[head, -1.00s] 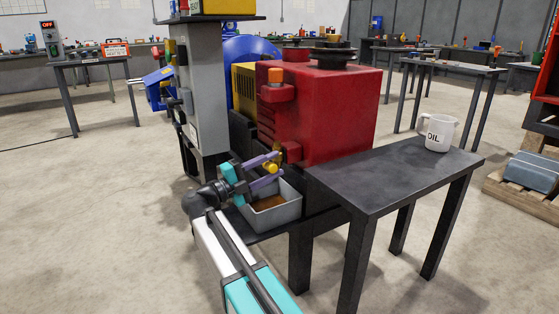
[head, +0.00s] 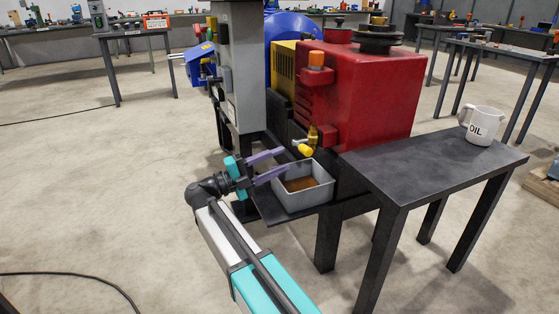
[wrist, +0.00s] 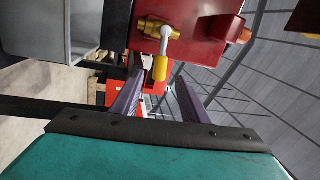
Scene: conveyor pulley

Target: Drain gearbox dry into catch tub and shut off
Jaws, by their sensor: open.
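The red gearbox (head: 375,100) stands on a dark stand. Its brass drain valve (head: 312,136), with a yellow-tipped handle (head: 305,150), is low on its near-left side. The grey catch tub (head: 304,199) sits on a shelf below and holds brown oil (head: 300,184). I see no stream falling from the valve. My gripper (head: 284,163) is open and empty, left of the handle and over the tub's left edge. In the wrist view the yellow handle (wrist: 160,68) lies just beyond my open fingers, apart from them; the tub (wrist: 60,28) is at upper left.
A grey post (head: 240,75) stands close behind my gripper. A dark side table (head: 430,165) with a white OIL mug (head: 482,127) is at the right. A cable (head: 75,275) lies on the floor at lower left. The floor at left is mostly clear.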

